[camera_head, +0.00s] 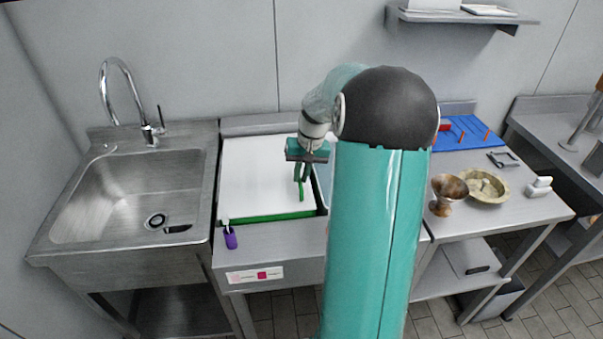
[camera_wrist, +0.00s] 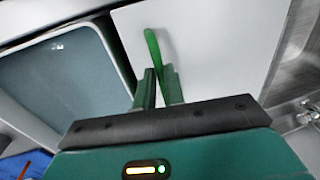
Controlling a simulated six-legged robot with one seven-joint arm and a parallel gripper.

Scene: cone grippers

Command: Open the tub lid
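A white lid (camera_head: 255,175) lies flat over a tub in the counter; a green rim (camera_head: 270,216) shows along its front edge. The lid also shows in the wrist view (camera_wrist: 215,45). A green handle (camera_head: 301,192) stands near the lid's right side, and in the wrist view it (camera_wrist: 152,45) reaches out past my fingertips. My gripper (camera_head: 302,176) is over the lid's right part, pointing down. In the wrist view its fingers (camera_wrist: 158,70) are close together on both sides of the handle's near end and look shut on it. My arm hides the area right of the lid.
A sink (camera_head: 135,195) with a tall tap is at left. A purple-capped object (camera_head: 230,238) lies on the front ledge. At right are a brown goblet (camera_head: 447,190), a bowl (camera_head: 484,188) and a blue rack (camera_head: 462,133).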

